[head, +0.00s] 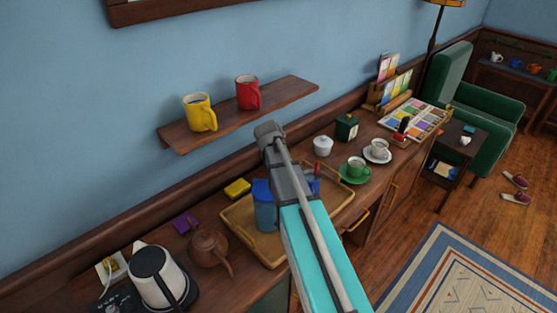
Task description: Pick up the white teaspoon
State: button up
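I cannot make out a white teaspoon in the head view. A white cup (379,147) stands on a white saucer (370,156), and a green cup (356,165) stands on a green saucer (346,179); no spoon can be told on either. A wooden tray (240,239) lies on the sideboard, with a blue container (265,212) in it. My teal and grey arm crosses the tray and hides part of it. A small red thing shows beside the arm, too small to tell. My gripper's fingers do not show.
A white lidded pot (323,146), a dark green tin (346,128), a brown teapot (209,248) and a kettle (160,278) stand on the sideboard. A wall shelf (285,91) holds a yellow mug (199,113) and a red mug (247,94). Floor lies open at right.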

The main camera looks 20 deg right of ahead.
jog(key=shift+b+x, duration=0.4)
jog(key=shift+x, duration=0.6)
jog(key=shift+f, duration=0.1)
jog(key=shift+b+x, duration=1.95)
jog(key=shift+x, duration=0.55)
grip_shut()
